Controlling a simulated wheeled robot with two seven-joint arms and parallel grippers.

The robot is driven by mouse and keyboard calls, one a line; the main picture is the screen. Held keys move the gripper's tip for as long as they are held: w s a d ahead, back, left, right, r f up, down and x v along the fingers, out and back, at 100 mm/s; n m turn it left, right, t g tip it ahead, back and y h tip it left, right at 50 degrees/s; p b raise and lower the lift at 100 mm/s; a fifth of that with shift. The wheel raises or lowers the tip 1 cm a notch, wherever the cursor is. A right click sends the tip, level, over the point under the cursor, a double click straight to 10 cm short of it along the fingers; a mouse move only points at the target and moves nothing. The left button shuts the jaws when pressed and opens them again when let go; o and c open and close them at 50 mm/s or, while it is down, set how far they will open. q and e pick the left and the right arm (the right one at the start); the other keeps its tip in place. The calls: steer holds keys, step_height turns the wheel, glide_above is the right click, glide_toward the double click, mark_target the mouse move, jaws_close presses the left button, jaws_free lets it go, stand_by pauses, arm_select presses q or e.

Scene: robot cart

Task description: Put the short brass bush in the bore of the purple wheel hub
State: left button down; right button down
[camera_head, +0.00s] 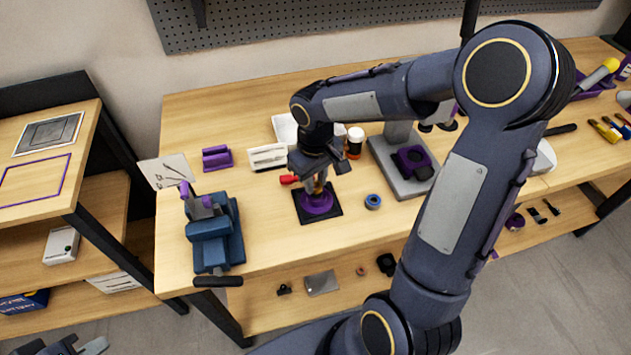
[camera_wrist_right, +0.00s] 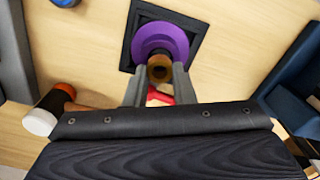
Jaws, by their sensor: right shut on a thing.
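The purple wheel hub (camera_head: 317,206) lies on a black square pad (camera_head: 301,217) on the bench; it also shows in the right wrist view (camera_wrist_right: 160,35). My right gripper (camera_head: 318,184) is above the hub, pointing down, shut on the short brass bush (camera_wrist_right: 160,68). In the right wrist view the bush sits between the fingertips and overlaps the hub's near edge, with the bore mostly hidden. I cannot tell how far the bush is above the hub. My left gripper (camera_head: 72,347) shows only partly at the bottom left edge, away from the bench, and its jaw opening is unclear.
A blue vise (camera_head: 213,240) stands left of the pad. A blue ring (camera_head: 373,201) lies to its right. A red-handled tool (camera_head: 289,179), a brown bottle (camera_head: 354,142) and a grey stand (camera_head: 402,183) are close by. The bench front right of the vise is clear.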

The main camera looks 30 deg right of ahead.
steer(key=shift+f, duration=0.7)
steer(key=shift+f, duration=0.25)
steer(key=shift+s+f+b, duration=0.4)
steer(key=shift+f+b, duration=0.05)
steer(key=shift+b, duration=0.2)
steer(key=c, duration=1.3)
jaws_free()
steer(key=shift+o, duration=0.5)
step_height(320, 180, up, 13)
steer(key=p, duration=0.1)
steer(key=shift+w, duration=0.35)
steer(key=s+a+m+t+y, duration=0.1)
steer(key=s+a+t+y, duration=0.1)
steer(key=s, duration=0.6)
steer(key=s+a+f+m+t+y, duration=0.1)
steer(key=s+a+m+t, duration=0.1)
steer(key=s, duration=0.7)
steer(key=shift+s+m+t+y, duration=0.15)
steer(key=shift+m+t+y, duration=0.2)
steer(key=shift+t, duration=0.45)
